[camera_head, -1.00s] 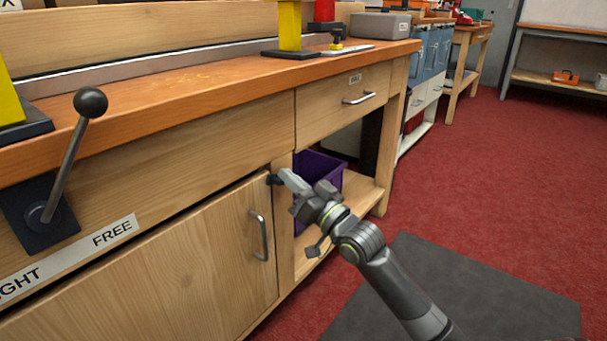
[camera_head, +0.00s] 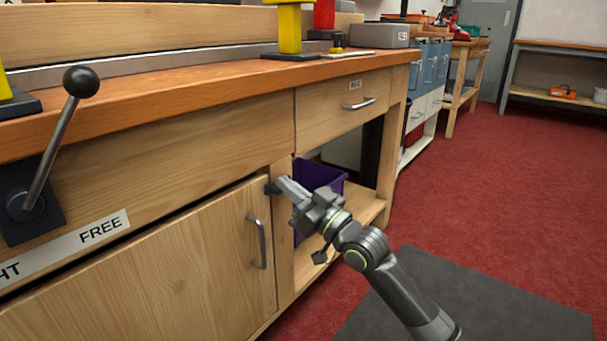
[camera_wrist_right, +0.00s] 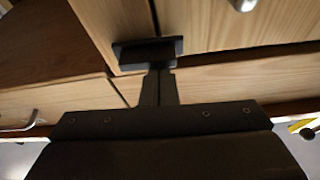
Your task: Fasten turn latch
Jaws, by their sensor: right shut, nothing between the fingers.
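The turn latch (camera_head: 272,186) is a small dark piece on the cabinet frame by the upper right corner of the wooden door (camera_head: 190,265). In the right wrist view the latch (camera_wrist_right: 147,52) shows as a dark bar lying across the picture, in front of the fingertips. My right gripper (camera_head: 281,186) is shut and empty, its tips at the latch; I cannot tell whether they touch it. The shut fingers (camera_wrist_right: 158,80) also show in the right wrist view. The door looks closed or nearly so, with a dark gap along its top edge. My left gripper is not in view.
A bar door handle (camera_head: 258,242) stands out below the latch. A drawer (camera_head: 340,105) is above right. A purple bin (camera_head: 318,175) sits on the open shelf behind my gripper. A lever with a black knob (camera_head: 81,81) is at left.

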